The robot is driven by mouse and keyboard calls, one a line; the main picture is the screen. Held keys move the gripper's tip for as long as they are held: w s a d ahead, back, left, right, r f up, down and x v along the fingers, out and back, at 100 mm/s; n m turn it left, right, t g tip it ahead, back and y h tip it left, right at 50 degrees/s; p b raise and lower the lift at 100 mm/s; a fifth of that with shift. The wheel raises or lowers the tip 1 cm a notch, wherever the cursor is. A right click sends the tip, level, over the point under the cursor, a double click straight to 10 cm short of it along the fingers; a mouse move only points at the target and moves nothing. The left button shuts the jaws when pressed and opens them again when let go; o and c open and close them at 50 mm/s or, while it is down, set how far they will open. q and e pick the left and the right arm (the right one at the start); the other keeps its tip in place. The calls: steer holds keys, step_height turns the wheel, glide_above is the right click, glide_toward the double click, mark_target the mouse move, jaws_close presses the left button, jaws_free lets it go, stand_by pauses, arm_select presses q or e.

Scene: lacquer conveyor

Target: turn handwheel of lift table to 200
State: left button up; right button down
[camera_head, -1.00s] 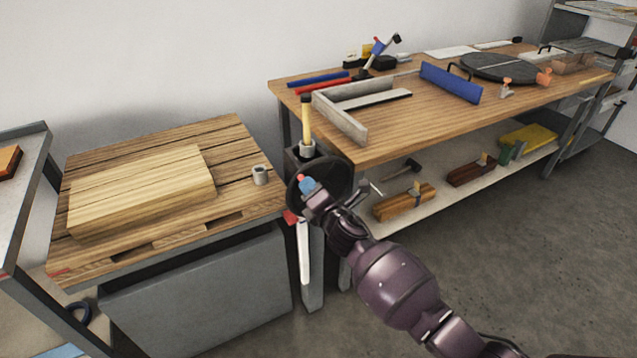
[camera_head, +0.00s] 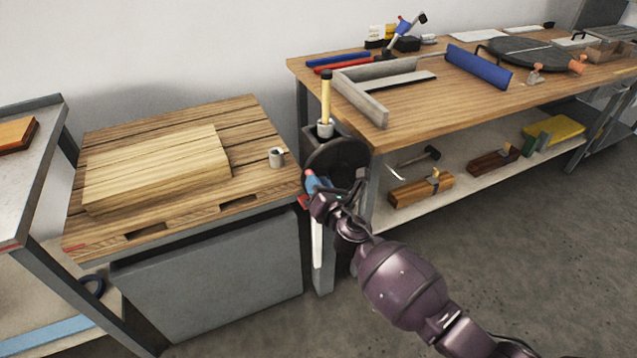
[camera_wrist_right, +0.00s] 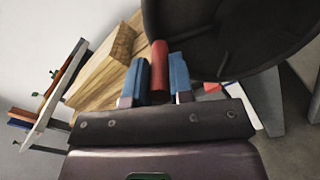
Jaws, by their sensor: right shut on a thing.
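The lift table (camera_head: 250,115) has a slatted wooden top over a grey body. Its handwheel (camera_head: 340,157) is a dark disc at the table's right end, partly covered by my right gripper. My right gripper (camera_head: 313,181) is at the wheel's lower left in the head view. In the right wrist view its two blue fingers (camera_wrist_right: 159,80) are shut on the red handle (camera_wrist_right: 159,66), which stands out from the dark wheel (camera_wrist_right: 215,35). No scale or number is readable. My left gripper is not in view.
A pale wooden block (camera_head: 155,168) and a small grey cylinder (camera_head: 276,157) lie on the lift table. A workbench (camera_head: 440,112) with tools stands close at the right of the wheel. A grey cart (camera_head: 25,180) stands at the left. The floor at the lower right is clear.

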steer(key=c, duration=1)
jaws_free()
steer(key=shift+s+d, duration=0.2)
steer(key=shift+s, duration=0.25)
steer(key=p+v, duration=0.2)
steer(key=v, duration=0.8)
